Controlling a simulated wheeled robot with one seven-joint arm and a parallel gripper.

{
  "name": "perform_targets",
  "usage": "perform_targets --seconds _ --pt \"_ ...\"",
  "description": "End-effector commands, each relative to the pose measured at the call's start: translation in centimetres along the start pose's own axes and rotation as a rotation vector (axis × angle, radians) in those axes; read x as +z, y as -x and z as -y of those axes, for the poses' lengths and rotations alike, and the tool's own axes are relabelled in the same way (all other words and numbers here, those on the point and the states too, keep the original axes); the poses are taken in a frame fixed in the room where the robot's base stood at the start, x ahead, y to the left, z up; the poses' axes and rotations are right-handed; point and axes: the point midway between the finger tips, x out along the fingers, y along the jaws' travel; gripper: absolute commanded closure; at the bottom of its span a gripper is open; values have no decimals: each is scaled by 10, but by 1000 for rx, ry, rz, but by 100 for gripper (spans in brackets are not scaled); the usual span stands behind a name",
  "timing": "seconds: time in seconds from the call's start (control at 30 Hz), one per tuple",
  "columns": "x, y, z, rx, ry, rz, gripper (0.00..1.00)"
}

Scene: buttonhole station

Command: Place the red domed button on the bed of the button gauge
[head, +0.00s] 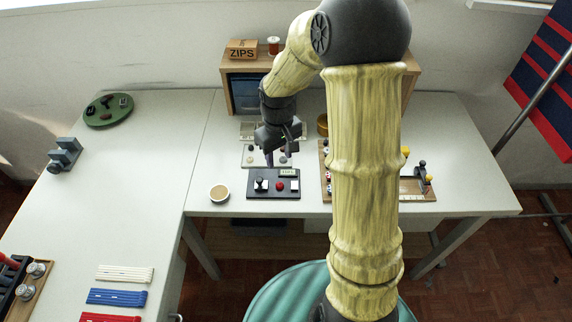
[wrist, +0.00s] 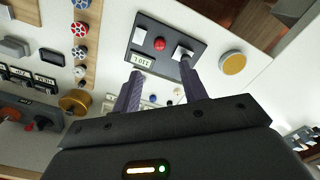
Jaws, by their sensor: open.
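The button gauge (head: 252,194) is a dark flat base near the table's front edge, with a small display, a silver block with a dark knob and a pale square; it also shows in the wrist view (wrist: 201,43). A red dome (wrist: 159,44) sits on this base between the silver block and the pale square, and shows in the head view (head: 280,186). I cannot tell whether it is loose or fixed. My gripper (wrist: 161,72) is open and empty. In the head view my gripper (head: 282,161) is behind the gauge, above a pale tray of small buttons.
The pale button tray (head: 246,163) lies behind the gauge. A round cork-coloured dish (head: 219,193) stands left of it. A wooden board (head: 326,190) with several coloured parts is to the right, partly hidden by my arm. A wooden shelf (head: 226,88) stands behind.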

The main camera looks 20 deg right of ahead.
Motion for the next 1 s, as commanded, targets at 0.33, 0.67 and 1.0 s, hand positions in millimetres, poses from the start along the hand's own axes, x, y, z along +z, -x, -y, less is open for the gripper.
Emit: perform_targets --seconds 0.33,0.67,1.0 --pt "90 36 30 39 -212 -147 57" --pt "128 41 42 30 -323 -219 57" --pt "128 41 41 30 -320 -218 57"
